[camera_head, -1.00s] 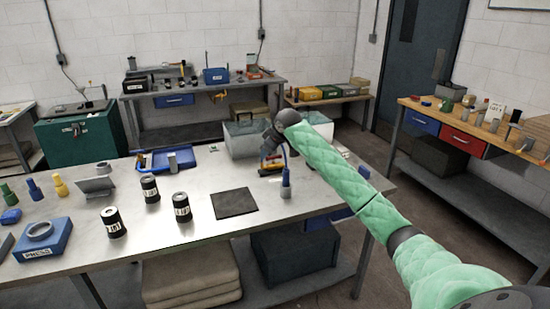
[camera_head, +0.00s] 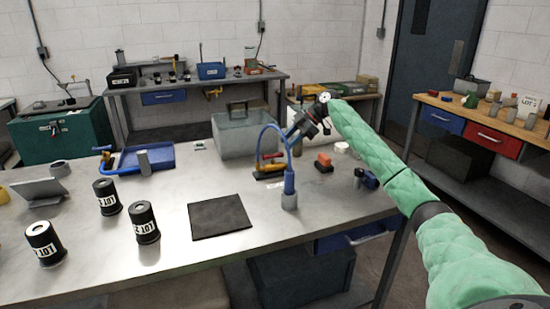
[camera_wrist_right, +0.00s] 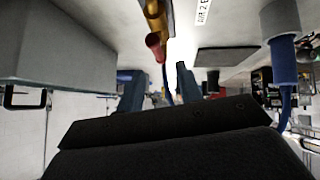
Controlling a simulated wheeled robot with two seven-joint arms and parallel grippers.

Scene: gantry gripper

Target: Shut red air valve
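The air valve has a yellow body with a red handle (camera_head: 271,156) and stands on a dark base on the metal table (camera_head: 340,208), in front of the grey bin. In the right wrist view the round red handle end (camera_wrist_right: 153,41) hangs from the yellow body (camera_wrist_right: 157,18) near the top, just beyond the fingertips. My right gripper (camera_head: 291,137) is above and right of the valve in the head view. Its fingers (camera_wrist_right: 157,78) stand apart with a gap between them, and nothing is held. My left gripper is not in view.
A grey bin (camera_head: 240,138) stands behind. An orange-red block (camera_head: 323,162) lies to the right. Black cans (camera_head: 144,222) and a dark mat (camera_head: 220,216) are left.

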